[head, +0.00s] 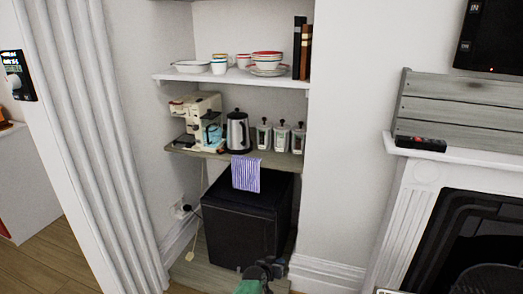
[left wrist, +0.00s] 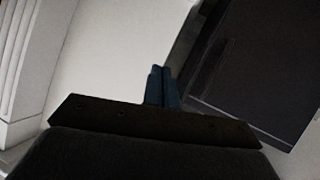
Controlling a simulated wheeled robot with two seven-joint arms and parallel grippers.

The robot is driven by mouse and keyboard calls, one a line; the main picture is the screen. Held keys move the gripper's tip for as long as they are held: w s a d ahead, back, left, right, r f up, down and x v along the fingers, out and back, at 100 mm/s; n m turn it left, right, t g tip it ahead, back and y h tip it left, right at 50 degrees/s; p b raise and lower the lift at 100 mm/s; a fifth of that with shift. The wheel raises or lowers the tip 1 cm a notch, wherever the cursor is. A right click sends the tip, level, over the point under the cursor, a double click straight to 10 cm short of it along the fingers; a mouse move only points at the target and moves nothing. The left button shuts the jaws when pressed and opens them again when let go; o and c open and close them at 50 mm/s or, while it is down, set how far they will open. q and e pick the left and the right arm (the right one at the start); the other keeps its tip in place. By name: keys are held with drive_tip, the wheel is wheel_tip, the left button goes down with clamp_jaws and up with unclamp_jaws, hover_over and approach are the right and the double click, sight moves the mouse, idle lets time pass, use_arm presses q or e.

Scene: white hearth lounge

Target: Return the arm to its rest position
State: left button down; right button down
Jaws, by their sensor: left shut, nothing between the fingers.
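My left gripper (head: 262,270) shows at the bottom middle of the head view, low in front of the black mini fridge (head: 240,222). In the left wrist view its two blue fingers (left wrist: 162,84) are together with nothing between them. The dark fridge side (left wrist: 250,75) fills the right of that view, and a pale wall lies behind the fingers. I cannot tell the exact gap between the gripper and the fridge. My right gripper is in neither view.
A wooden shelf (head: 215,154) above the fridge holds a coffee machine (head: 198,118), a kettle (head: 238,132) and several jars. A white shelf (head: 200,76) above bears dishes. A fireplace (head: 460,240) stands at right.

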use_arm(q)
drive_tip(key=s+a+r+g+y, duration=0.1)
drive_tip(key=s+a+r+g, duration=0.1)
drive_tip(key=s+a+r, duration=0.35)
drive_tip(key=s+a+r+g+y, duration=0.1)
drive_tip(key=s+a+r+g, duration=0.1)
drive_tip(key=s+r, duration=0.6)
drive_tip(key=s+a+r+y, duration=0.15)
drive_tip(key=s+a, duration=0.25)
drive_tip(key=s, duration=0.4)
drive_tip(key=s+a+r+y, duration=0.1)
drive_tip(key=s+a+r, duration=0.1)
drive_tip(key=s+a, duration=0.35)
drive_tip(key=s+a+f+g, duration=0.1)
drive_tip(key=s+f, duration=0.1)
drive_tip(key=s, duration=0.7)
drive_tip(key=s+a+f+n+g, duration=0.1)
drive_tip(key=s+f, duration=0.2)
drive_tip(key=s, duration=0.6)
drive_tip(key=s+a+f+g+p, duration=0.1)
drive_tip(key=s+a+f+g, duration=0.1)
drive_tip(key=s, duration=0.7)
drive_tip(key=shift+s+f+y, duration=0.3)
drive_tip(key=shift+f+y, duration=0.15)
drive_tip(key=shift+f, duration=0.05)
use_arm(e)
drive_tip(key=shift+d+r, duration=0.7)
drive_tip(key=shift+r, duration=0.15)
use_arm(q)
drive_tip(key=shift+a, duration=0.1)
